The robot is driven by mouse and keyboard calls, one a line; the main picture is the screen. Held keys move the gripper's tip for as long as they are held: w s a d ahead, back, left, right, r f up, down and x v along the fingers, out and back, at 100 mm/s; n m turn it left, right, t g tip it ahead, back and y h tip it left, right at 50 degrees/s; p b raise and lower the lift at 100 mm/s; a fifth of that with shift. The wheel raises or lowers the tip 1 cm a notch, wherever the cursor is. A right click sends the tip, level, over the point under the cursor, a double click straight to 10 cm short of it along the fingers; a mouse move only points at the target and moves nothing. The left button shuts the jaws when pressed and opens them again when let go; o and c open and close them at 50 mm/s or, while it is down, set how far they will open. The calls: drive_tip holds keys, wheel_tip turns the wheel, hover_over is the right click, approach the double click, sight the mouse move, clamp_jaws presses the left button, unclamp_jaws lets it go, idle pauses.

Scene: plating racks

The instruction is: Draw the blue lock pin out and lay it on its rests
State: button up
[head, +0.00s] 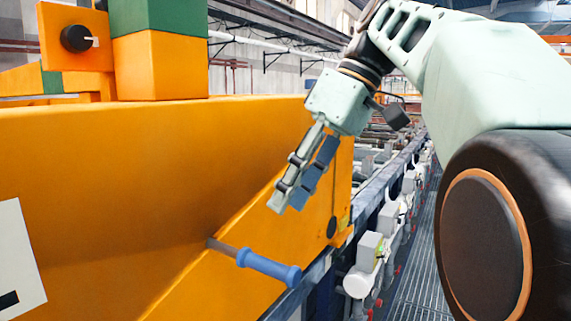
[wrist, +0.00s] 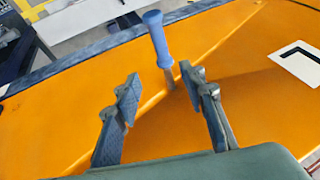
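The blue lock pin (head: 268,267) sticks out of the sloping orange beam in the head view. Its blue grip is at the outer end, and a short bare metal shank enters the orange face. In the wrist view the pin (wrist: 157,38) stands beyond my fingertips, a little left of the middle between them. My gripper (head: 285,203) is above the pin and apart from it in the head view. In the wrist view my gripper (wrist: 158,90) is open, with nothing between its fingers. I cannot make out the rests in either view.
The large orange frame (head: 110,190) fills the left side. A white plate with a black mark (wrist: 297,62) is on it. A black knob (head: 76,38) is at upper left. Grey boxes and a white cylinder (head: 358,283) line the rail at right, beside a grated walkway (head: 415,270).

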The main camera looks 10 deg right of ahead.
sight(244, 258)
drive_tip(key=x, duration=0.5)
drive_tip(key=b+x, duration=0.1)
drive_tip(key=x, duration=0.4)
drive_tip(key=shift+s+a+f+b, duration=0.2)
drive_tip(key=shift+a+f+b, duration=0.05)
drive_tip(key=shift+f+b, duration=0.05)
clamp_jaws()
drive_tip(key=c, duration=0.8)
unclamp_jaws()
clamp_jaws()
